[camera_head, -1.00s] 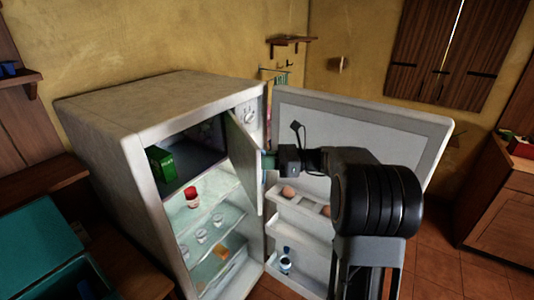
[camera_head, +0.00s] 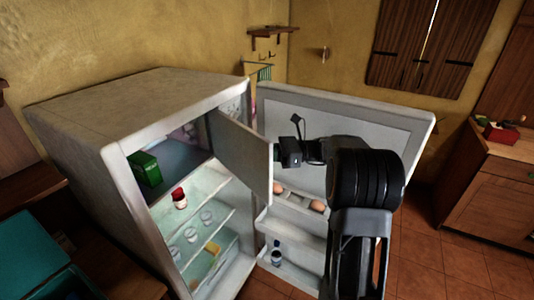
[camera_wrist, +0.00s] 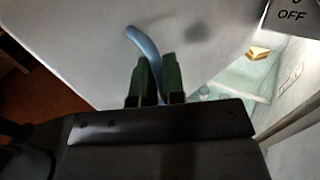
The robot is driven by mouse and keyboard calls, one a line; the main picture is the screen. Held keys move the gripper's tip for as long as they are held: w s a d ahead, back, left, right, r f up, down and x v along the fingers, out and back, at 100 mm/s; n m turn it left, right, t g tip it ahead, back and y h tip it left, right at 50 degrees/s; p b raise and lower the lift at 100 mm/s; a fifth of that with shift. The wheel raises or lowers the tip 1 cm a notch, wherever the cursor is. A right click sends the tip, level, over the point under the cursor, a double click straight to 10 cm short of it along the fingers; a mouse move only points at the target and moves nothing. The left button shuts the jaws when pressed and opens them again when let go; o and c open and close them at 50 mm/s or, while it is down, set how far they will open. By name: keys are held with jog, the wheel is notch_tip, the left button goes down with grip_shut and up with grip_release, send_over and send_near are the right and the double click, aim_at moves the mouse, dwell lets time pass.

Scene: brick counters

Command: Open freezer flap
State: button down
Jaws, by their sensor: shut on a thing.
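The freezer flap (camera_head: 243,155) is a pale panel that stands swung out to the right of the freezer compartment (camera_head: 180,155) at the top inside the fridge. A curved blue handle (camera_wrist: 143,43) on the flap's pale face (camera_wrist: 85,40) shows in the wrist view. My gripper (camera_wrist: 156,72) has dark green fingers, shut on this handle, which runs down between them. In the head view my wrist is at the right of the flap's free edge, and the fingertips and handle are hidden there.
The fridge (camera_head: 110,110) has its door (camera_head: 370,120) wide open to the right, with eggs (camera_head: 316,206) and a bottle (camera_head: 277,254) on its shelves. A green box (camera_head: 146,168) lies in the compartment. A red-lidded jar (camera_head: 179,198) stands below. Tiled floor is clear at right.

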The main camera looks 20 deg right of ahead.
jog(key=c, duration=1.3)
grip_release()
jog(key=shift+w, duration=0.1)
jog(key=shift+o, duration=0.2)
jog(key=b+v, duration=0.2)
jog(key=v, duration=0.5)
jog(key=shift+d, duration=0.25)
jog(key=shift+c, duration=0.2)
